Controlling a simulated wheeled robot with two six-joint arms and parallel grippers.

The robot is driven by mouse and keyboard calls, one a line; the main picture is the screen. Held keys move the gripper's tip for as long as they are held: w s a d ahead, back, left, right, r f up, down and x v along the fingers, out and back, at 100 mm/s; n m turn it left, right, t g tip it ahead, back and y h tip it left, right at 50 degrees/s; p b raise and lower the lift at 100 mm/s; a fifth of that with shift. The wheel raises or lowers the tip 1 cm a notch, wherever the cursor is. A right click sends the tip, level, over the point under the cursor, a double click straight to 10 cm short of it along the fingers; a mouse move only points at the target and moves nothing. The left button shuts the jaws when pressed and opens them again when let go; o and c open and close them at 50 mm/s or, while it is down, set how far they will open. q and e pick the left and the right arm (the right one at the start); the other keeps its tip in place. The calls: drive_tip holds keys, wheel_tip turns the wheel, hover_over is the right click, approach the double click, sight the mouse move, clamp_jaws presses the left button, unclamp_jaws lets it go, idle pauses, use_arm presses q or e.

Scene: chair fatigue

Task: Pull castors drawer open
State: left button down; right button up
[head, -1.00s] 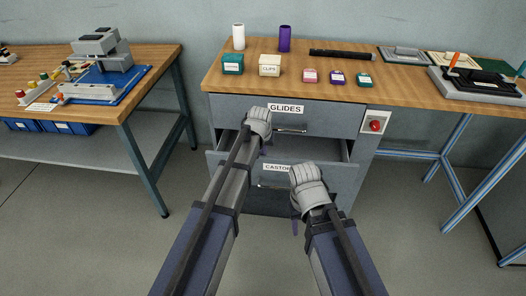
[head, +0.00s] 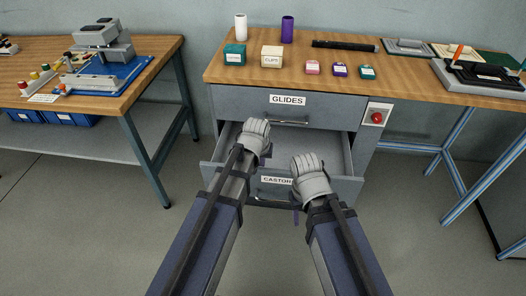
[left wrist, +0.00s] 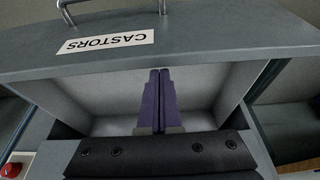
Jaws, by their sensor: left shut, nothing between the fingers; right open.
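The castors drawer (head: 340,187) is a grey drawer with a white CASTORS label. It stands open below the GLIDES drawer (head: 235,102), and its interior looks empty. In the left wrist view, its front (left wrist: 215,37) shows with the label and part of a bar handle (left wrist: 75,10). My left gripper (head: 264,160) is over the open drawer, behind its front panel. Its purple fingers (left wrist: 160,74) are shut together with nothing between them. My right gripper (head: 296,214) is at the drawer's front; its hand hides part of the front and its fingertips are partly hidden.
The wooden workbench (head: 400,83) above holds small labelled boxes, two cylinders and a black bar. A red button (head: 377,117) is right of the drawers. Another bench (head: 150,82) stands at left. The floor on both sides of my arms is clear.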

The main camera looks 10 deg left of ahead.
use_arm(q)
drive_tip(key=shift+s, duration=0.2)
drive_tip(key=w, duration=0.5)
drive_tip(key=s+p+v, duration=0.1)
drive_tip(key=p+v, duration=0.8)
drive_tip(key=v, duration=0.1)
drive_tip(key=s+d+r+m+g+p, duration=0.1)
drive_tip(key=s+r+p, duration=0.1)
drive_tip(key=s, duration=0.4)
drive_tip(key=s+d+r+m+g+y+p, duration=0.1)
drive_tip(key=s+r+p, duration=0.2)
drive_tip(key=s, duration=0.3)
drive_tip(key=s+d+r+m+g+p, duration=0.1)
drive_tip(key=s+r+g+p, duration=0.1)
drive_tip(key=s, duration=0.4)
drive_tip(key=shift+s+d+r+m+p, duration=0.3)
drive_tip(key=shift+s+r+m+p, duration=0.15)
drive_tip(key=shift+p, duration=0.8)
